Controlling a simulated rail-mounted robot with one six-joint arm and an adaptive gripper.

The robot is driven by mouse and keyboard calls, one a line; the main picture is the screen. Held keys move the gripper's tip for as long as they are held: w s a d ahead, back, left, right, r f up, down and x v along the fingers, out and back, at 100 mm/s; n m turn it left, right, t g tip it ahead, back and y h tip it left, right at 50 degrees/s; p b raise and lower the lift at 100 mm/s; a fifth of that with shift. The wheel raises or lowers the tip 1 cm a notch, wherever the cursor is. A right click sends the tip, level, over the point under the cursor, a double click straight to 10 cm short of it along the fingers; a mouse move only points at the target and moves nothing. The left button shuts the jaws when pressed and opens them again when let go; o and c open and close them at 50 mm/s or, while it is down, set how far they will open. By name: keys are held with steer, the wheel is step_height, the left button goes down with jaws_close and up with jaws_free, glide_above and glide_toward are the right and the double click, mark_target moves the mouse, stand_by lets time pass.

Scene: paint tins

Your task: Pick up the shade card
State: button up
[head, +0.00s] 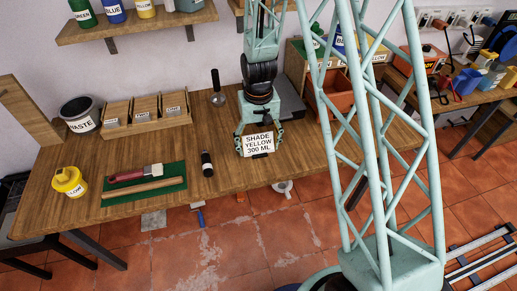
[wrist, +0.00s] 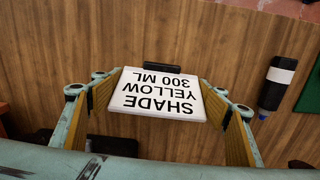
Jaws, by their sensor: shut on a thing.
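The shade card (head: 257,144) is white with black print reading "SHADE YELLOW 300 ML". It faces the head camera, near the front edge of the wooden bench (head: 225,170). My gripper (head: 259,138) is shut on the card, with a finger at each side. In the wrist view the card (wrist: 160,96) appears upside down between the two fingers of my gripper (wrist: 158,100). A dark strip shows along the card's far edge there. I cannot tell whether the card touches the bench.
Further left are a green mat (head: 172,189) with a brush and stick, a yellow pot (head: 69,181), wooden card boxes (head: 145,112) and a waste bin (head: 80,115). Bare bench lies between.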

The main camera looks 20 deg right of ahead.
mark_target(259, 145)
steer(key=shift+r, duration=0.2)
steer(key=shift+r+p, duration=0.3)
steer(key=shift+r, duration=1.15)
steer(key=shift+s+r, duration=0.2)
steer(key=s, duration=0.5)
steer(key=s+r, duration=0.1)
steer(key=s, duration=0.9)
steer(key=shift+s+r, duration=0.15)
steer(key=shift+s, duration=0.15)
